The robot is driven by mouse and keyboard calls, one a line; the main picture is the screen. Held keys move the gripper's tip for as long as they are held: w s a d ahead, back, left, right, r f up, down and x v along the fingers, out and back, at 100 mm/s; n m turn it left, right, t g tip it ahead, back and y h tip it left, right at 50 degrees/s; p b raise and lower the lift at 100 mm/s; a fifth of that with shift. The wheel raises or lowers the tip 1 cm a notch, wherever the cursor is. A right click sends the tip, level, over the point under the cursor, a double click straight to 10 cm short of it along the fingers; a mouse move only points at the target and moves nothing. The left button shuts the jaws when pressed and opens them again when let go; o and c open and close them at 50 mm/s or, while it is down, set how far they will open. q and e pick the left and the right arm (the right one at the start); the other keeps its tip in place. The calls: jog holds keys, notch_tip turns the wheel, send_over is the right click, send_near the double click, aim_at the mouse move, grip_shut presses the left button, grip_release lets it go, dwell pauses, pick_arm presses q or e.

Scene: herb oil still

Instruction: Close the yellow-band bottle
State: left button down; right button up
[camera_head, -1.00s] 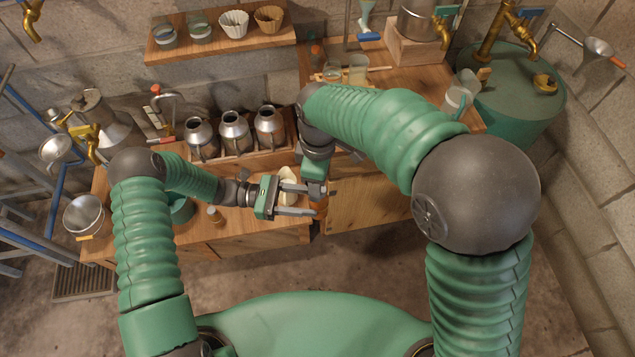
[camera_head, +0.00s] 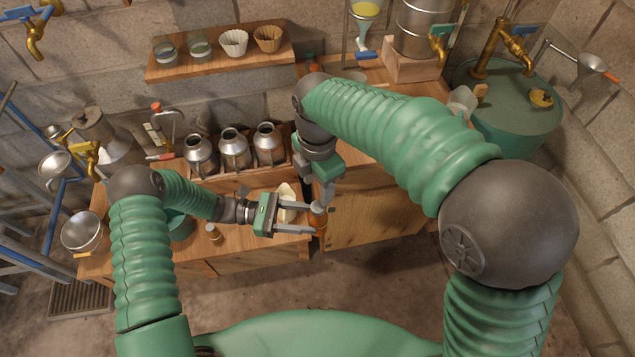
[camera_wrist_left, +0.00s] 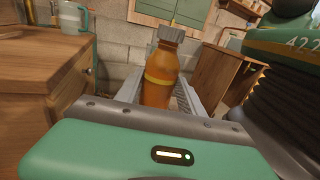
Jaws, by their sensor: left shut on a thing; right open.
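The amber yellow-band bottle (camera_head: 319,219) stands upright between the fingers of my left gripper (camera_head: 308,218), past the right end of the left bench. In the left wrist view the bottle (camera_wrist_left: 159,85) shows its yellow band, and a grey cap-like piece (camera_wrist_left: 171,34) sits on its mouth. How tightly that piece is seated I cannot tell. My left gripper is shut on the bottle's body. My right gripper (camera_head: 321,196) points down just above the bottle's top, with its jaws open. Its fingers partly hide the top in the head view.
A cream-coloured object (camera_head: 286,196) lies on the left bench behind my left gripper. Several metal cans (camera_head: 234,149) stand in a wooden rack behind it. A small corked bottle (camera_head: 214,233) is near the bench's front edge. The right bench (camera_head: 370,205) stands close beside the bottle.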

aim_at(316, 205)
notch_tip(316, 205, down, 8)
jog(key=shift+f, duration=0.1)
dwell(0.6)
grip_shut()
jog(key=m, duration=1)
jog(key=shift+a, duration=0.1)
